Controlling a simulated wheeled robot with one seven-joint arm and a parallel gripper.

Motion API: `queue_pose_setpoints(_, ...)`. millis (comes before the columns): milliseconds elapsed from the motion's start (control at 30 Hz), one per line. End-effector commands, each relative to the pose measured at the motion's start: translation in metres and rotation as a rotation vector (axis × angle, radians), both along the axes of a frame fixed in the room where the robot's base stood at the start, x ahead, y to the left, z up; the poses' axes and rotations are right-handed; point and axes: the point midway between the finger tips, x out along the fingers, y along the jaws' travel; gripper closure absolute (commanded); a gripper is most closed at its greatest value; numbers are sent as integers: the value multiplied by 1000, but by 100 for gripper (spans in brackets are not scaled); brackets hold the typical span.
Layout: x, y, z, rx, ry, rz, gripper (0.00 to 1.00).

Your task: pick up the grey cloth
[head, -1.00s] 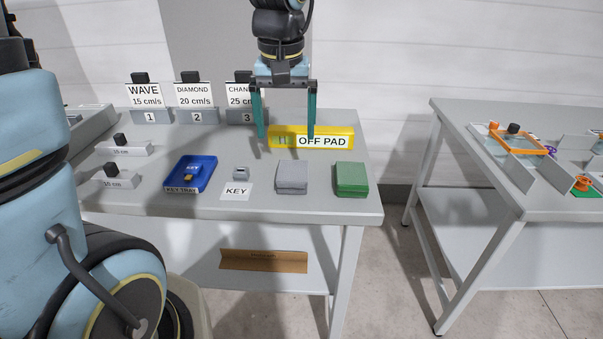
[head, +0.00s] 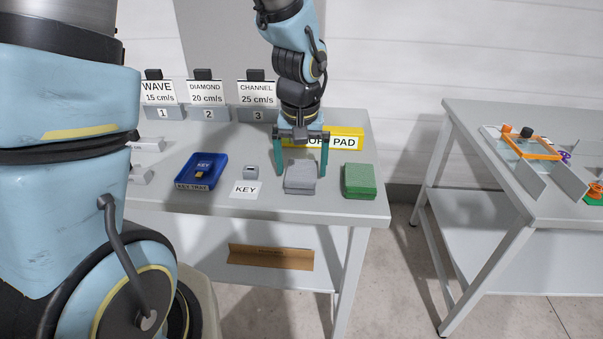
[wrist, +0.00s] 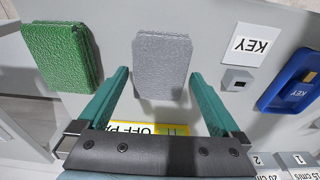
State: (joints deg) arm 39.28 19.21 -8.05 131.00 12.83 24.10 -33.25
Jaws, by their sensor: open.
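The grey cloth (head: 300,177) is a folded block lying on the table between the key card and a green cloth. It also shows in the wrist view (wrist: 162,65), just beyond the fingertips and between their lines. My gripper (head: 299,173) is open and empty, with its two teal fingers spread wider than the cloth. In the head view the fingers come down on either side of the cloth, near its far part. In the wrist view the fingertips (wrist: 160,75) reach about the cloth's near end; I cannot tell whether they touch it.
The green folded cloth (head: 359,181) lies close to the right finger. A small grey block (head: 251,171), a KEY card (head: 246,190) and a blue key tray (head: 202,171) are to the left.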

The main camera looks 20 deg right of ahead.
Motion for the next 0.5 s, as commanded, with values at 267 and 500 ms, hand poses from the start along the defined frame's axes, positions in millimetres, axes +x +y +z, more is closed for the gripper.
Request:
queue_pose_setpoints(267,1,0,-5,0,-1,-1,0)
queue_pose_setpoints(500,1,0,-4,0,-1,-1,24)
